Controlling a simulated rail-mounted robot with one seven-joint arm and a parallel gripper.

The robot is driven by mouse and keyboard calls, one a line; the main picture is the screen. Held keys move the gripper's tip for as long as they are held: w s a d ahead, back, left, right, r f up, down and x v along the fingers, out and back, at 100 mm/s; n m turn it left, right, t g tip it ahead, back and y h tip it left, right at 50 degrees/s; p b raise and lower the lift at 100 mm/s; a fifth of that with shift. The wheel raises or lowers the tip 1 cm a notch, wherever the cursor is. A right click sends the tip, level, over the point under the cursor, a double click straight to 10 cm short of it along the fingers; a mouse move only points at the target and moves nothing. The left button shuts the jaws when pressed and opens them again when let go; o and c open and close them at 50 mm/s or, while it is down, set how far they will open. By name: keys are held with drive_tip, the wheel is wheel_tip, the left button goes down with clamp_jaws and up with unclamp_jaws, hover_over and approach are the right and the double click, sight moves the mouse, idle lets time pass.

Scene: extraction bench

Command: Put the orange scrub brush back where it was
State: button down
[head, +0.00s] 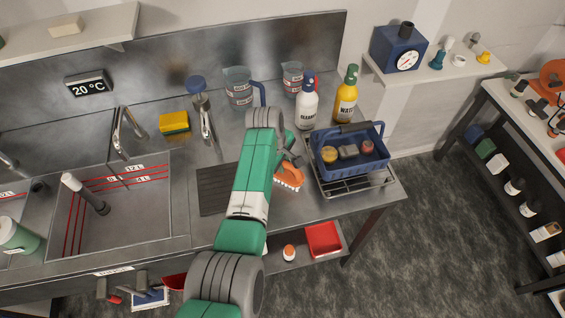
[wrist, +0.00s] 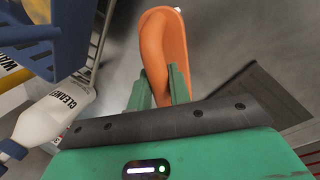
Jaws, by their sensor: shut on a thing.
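The orange scrub brush (head: 288,177) has white bristles on its underside. It shows in the head view just right of my arm, over the steel bench between the dark ribbed mat and the wire rack. In the wrist view the orange brush (wrist: 163,45) stands between the two green fingers. My gripper (wrist: 160,88) is shut on the brush. In the head view my arm hides part of the gripper (head: 288,160). I cannot tell whether the bristles touch the bench.
A blue basket (head: 372,167) with several items stands on the wire rack (head: 350,187) to the right. A white cleaner bottle (head: 307,105) and a yellow bottle (head: 345,98) stand behind. The dark mat (head: 214,190) is bare to the left, before the sink (head: 120,215).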

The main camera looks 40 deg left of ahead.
drive_tip(key=c, duration=1.3)
unclamp_jaws()
drive_tip(key=shift+f, duration=0.1)
drive_tip(key=p+v, duration=0.2)
drive_tip(key=v, duration=1)
drive_tip(key=shift+p, duration=0.3)
